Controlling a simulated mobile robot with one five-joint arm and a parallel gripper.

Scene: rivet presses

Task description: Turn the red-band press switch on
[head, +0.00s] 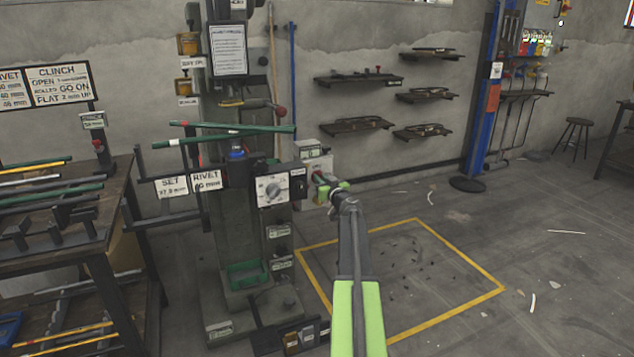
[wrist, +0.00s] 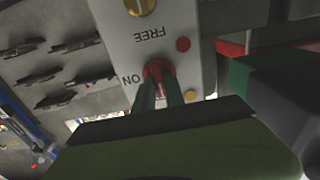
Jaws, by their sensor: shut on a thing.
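A grey press (head: 224,100) stands left of centre in the head view. A pale switch box (head: 313,160) is on its right side. In the wrist view the box's plate (wrist: 178,45) carries the words FREE and ON, upside down, and a red switch knob (wrist: 157,70) beside ON. My gripper (head: 327,186) is at the box, its two dark fingers (wrist: 159,88) closed on the red knob. The fingers hide part of the knob, so its exact setting is unclear. I cannot make out a red band on the press.
A workbench (head: 70,215) with rods stands at the left. The yellow-marked floor square (head: 455,318) is clear of large objects.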

